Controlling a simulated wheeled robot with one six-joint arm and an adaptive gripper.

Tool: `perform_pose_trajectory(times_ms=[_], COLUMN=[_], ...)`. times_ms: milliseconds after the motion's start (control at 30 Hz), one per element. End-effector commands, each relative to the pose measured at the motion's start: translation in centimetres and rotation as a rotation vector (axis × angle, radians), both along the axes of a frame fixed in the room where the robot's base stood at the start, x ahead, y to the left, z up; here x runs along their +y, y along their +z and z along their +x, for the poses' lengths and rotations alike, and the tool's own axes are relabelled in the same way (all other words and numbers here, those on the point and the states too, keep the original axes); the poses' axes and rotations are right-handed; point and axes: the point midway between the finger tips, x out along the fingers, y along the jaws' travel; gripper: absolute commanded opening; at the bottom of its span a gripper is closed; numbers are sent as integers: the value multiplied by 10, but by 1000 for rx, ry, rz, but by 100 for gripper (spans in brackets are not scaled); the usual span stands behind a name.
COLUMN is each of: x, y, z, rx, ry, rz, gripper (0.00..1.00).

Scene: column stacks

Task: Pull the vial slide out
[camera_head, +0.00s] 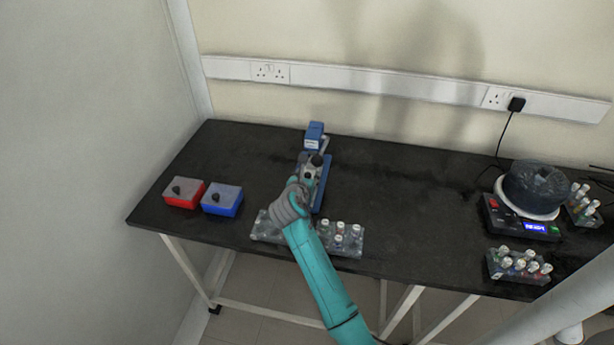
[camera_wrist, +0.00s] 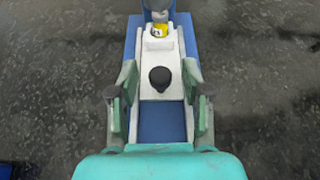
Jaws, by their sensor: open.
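The vial slide (camera_wrist: 155,88) is a white carriage with a black knob on a blue base (camera_wrist: 160,126), seen in the wrist view. A vial with a yellow label (camera_wrist: 158,30) stands at its far end, its top cut off by the frame. My gripper (camera_wrist: 160,76) is open, its two green fingers on either side of the knob with gaps between. I cannot tell their height relative to the knob. In the head view my gripper (camera_head: 306,184) is over the near part of the blue device (camera_head: 322,186) and hides much of the slide.
A clear rack (camera_head: 345,247) with several vials sits near the front edge, partly behind my arm. Red (camera_head: 183,196) and blue (camera_head: 222,203) boxes stand left. A scale (camera_head: 520,222) and another vial rack (camera_head: 517,270) are right. The black table (camera_head: 420,200) is clear between.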

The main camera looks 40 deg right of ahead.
Motion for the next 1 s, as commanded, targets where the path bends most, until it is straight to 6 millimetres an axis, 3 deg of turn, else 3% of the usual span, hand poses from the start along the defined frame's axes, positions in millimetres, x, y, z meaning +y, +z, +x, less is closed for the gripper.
perform_pose_trajectory(times_ms=[100, 300, 567, 833, 1000], x=[0, 0, 2, 32, 36], y=[0, 0, 0, -1, 0], z=[0, 0, -1, -24, -28], rx=[0, 0, 1, 3, 0], ry=[0, 0, 0, 3, 0], rz=[0, 0, 0, 0, 0], gripper=[49, 0, 0, 0, 0])
